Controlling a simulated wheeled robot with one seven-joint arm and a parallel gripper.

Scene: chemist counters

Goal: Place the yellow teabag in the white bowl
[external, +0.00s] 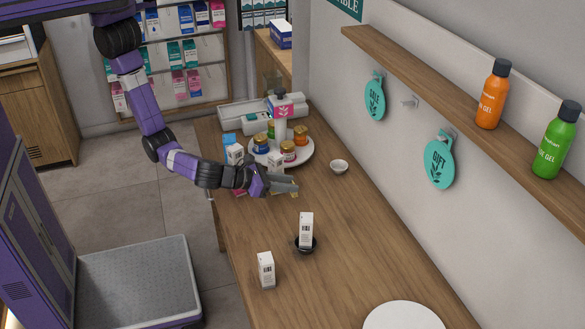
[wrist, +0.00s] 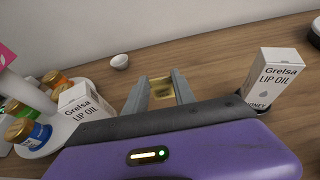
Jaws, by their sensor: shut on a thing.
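My gripper (external: 288,186) is over the counter, just in front of the round white tray. In the wrist view its two fingers (wrist: 160,92) are shut on the yellow teabag (wrist: 162,88), a small yellowish piece between the fingertips. In the external view the teabag is mostly hidden by the fingers. The small white bowl (external: 339,167) stands to the right of my gripper, near the wall. In the wrist view the bowl (wrist: 119,61) is beyond the fingers and a little to the left. It looks empty and is apart from the gripper.
A round white tray (external: 262,157) with several jars and a bottle is behind my gripper. A lip oil box (external: 306,228) stands in a dark dish, and another white box (external: 266,269) is nearer. A white plate (external: 403,316) is at front right. Counter around the bowl is clear.

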